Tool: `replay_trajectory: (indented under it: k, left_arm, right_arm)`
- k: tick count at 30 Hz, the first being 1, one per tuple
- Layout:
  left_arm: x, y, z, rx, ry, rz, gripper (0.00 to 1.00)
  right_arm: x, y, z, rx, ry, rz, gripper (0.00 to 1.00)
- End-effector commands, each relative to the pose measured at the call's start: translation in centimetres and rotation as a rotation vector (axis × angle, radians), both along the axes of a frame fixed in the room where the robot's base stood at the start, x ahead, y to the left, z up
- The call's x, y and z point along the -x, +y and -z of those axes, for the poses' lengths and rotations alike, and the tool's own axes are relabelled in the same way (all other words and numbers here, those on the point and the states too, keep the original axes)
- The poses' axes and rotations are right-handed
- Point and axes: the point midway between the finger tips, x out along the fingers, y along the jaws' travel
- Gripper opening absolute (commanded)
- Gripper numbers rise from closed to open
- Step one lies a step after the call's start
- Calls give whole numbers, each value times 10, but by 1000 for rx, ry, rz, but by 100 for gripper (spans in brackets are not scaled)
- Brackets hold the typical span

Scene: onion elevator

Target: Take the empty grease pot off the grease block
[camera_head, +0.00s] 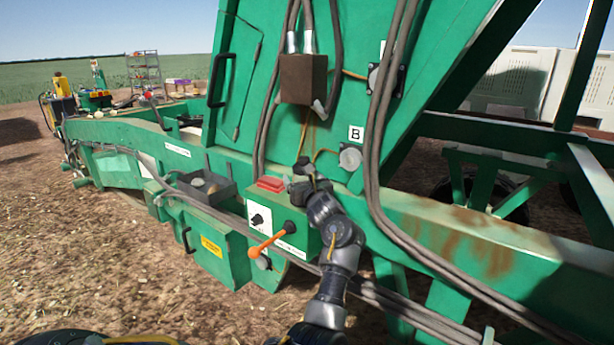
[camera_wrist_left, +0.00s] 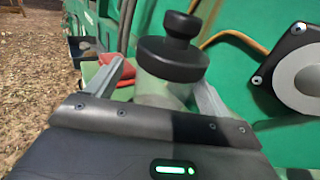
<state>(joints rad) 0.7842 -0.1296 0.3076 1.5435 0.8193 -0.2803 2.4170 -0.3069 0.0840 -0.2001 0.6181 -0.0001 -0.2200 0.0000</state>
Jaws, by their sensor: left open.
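The grease pot (camera_wrist_left: 172,60) stands between the fingers of my open left gripper (camera_wrist_left: 160,88) in the left wrist view. It has a black knobbed cap and a pale, see-through body that looks empty. In the head view its dark top (camera_head: 303,165) shows just beyond my left gripper (camera_head: 308,184), against the green machine. The fingers are on either side of the pot's body; I cannot tell whether they touch it. The pot's lower end and the grease block are hidden behind the gripper. My right gripper is not in view.
A round grey bearing flange (camera_head: 350,158) sits beside the pot, under label B. An open tray (camera_head: 205,187) sits further left.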

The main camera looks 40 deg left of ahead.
Motion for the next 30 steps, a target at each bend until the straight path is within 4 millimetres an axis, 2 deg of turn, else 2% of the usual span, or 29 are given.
replay_trajectory:
  k: [5, 9, 13, 18, 25, 30]
  left_arm:
    - [-3, 18, 0, -1, 2, -3, 81]
    - [-4, 20, 1, 1, 1, -3, 81]
    - [-3, 20, 1, 1, 1, -3, 81]
    - [-3, 20, 1, 1, 1, -3, 58]
    - [-4, 20, 1, 1, 1, -3, 28]
    - [-4, 20, 0, 0, 0, -3, 26]
  right_arm:
    - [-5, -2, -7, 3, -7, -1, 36]
    - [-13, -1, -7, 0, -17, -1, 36]
    - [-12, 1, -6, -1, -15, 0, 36]
    - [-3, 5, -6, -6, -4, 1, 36]
    - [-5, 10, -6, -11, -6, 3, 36]
    - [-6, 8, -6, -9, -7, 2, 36]
